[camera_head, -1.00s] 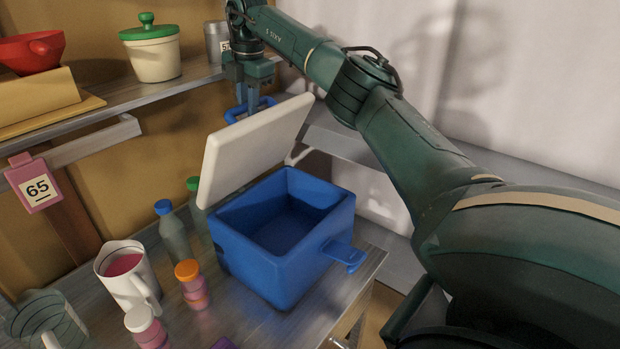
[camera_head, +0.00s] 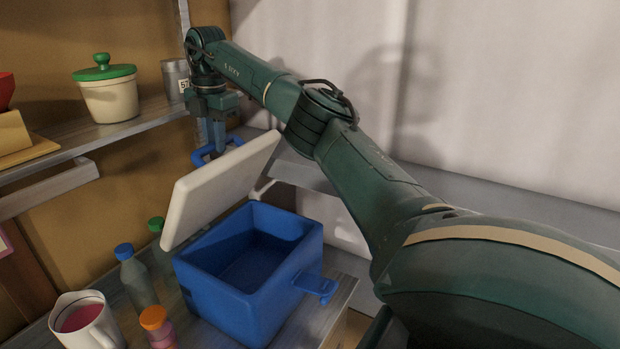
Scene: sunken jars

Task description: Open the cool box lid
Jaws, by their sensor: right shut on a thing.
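The blue cool box (camera_head: 221,300) stands on the lower shelf, its inside open to view and looking empty. Its white lid (camera_head: 218,188) is raised and tilted up on the box's far left side. A blue handle (camera_head: 203,160) sticks out behind the lid's upper edge. My right gripper (camera_head: 213,150) points down from above and is shut on this handle. The lid hides part of the handle. A blue side handle (camera_head: 317,286) juts from the box's right side. My left gripper is not in view.
Left of the box stand a bottle with a blue cap (camera_head: 137,275), a green-capped bottle (camera_head: 157,226), an orange-capped jar (camera_head: 155,322) and a white mug (camera_head: 86,322). A pot with a green lid (camera_head: 108,92) and a grey canister (camera_head: 177,77) stand on the upper shelf.

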